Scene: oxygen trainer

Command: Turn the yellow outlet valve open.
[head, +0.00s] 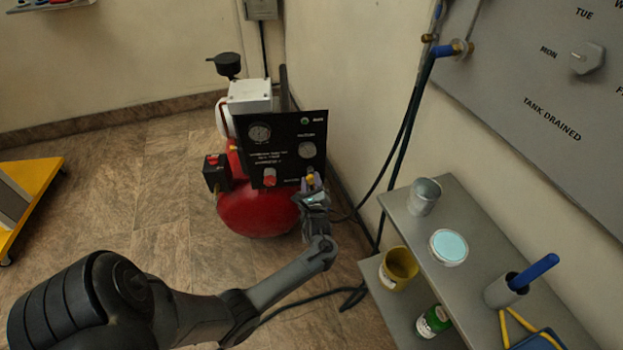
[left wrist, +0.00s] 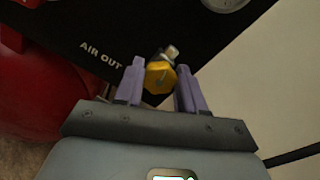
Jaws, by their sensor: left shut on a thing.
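The yellow outlet valve (left wrist: 160,75) sits near the edge of a black panel (left wrist: 100,30) close to the words "AIR OUT". In the head view the valve (head: 310,178) is a small yellow spot at the panel's lower right. My left gripper (left wrist: 158,88) has its two purple fingers on either side of the valve and is shut on it. In the head view this gripper (head: 312,186) reaches the panel's lower right corner and partly covers the valve. How far the valve is turned cannot be told. My right gripper is not in view.
The red compressor tank (head: 258,212) stands on the tiled floor by the wall. A grey shelf (head: 475,225) with a metal cup (head: 424,196), a blue-topped tin (head: 448,247) and a yellow pot (head: 398,268) is at the right. Dark hoses hang along the wall.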

